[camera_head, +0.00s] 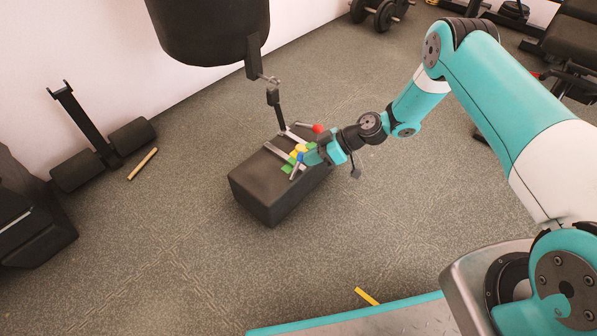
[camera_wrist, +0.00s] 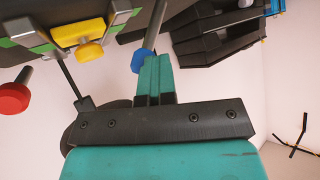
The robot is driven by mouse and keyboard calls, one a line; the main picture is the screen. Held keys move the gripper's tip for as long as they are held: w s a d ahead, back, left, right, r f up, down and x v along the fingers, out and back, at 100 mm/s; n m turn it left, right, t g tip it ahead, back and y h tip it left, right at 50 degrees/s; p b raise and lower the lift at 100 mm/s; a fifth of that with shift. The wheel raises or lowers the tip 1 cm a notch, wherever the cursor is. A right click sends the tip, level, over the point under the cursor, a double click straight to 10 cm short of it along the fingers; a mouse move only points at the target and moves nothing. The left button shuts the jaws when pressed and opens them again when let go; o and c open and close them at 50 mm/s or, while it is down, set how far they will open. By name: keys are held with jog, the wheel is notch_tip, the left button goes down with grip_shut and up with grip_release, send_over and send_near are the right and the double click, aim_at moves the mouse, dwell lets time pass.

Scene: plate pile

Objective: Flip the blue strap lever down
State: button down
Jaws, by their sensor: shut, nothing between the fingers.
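The blue strap lever shows in the wrist view as a grey rod with a blue knob (camera_wrist: 142,62). My gripper (camera_wrist: 155,66) is shut and empty, its fingertips right at the blue knob. They overlap the knob in the picture; I cannot tell whether they touch. In the head view my gripper (camera_head: 312,157) is over the near right part of a black box (camera_head: 262,190) that carries the levers. It partly hides the levers there, and the blue knob is small and hard to make out.
A yellow lever knob (camera_wrist: 90,53) and a red knob (camera_wrist: 14,98) stand left of the blue one in the wrist view. A black punching bag (camera_head: 208,30) hangs behind the box. A wooden stick (camera_head: 142,164) lies left. The floor in front is mostly clear.

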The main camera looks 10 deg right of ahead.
jog(key=shift+w+d+f+m+g+y+b, duration=0.25)
jog(key=shift+w+d+f+y+b, duration=0.15)
jog(key=shift+f+b, duration=0.2)
jog(key=shift+w+d+f+m+g+y+b, duration=0.15)
jog(key=shift+w+d+f+m+y+b, duration=0.15)
jog(key=shift+d+f+y+b, duration=0.2)
jog(key=shift+s+a+f+p, duration=0.15)
jog(key=shift+s+a+p, duration=0.3)
jog(key=shift+a, duration=0.15)
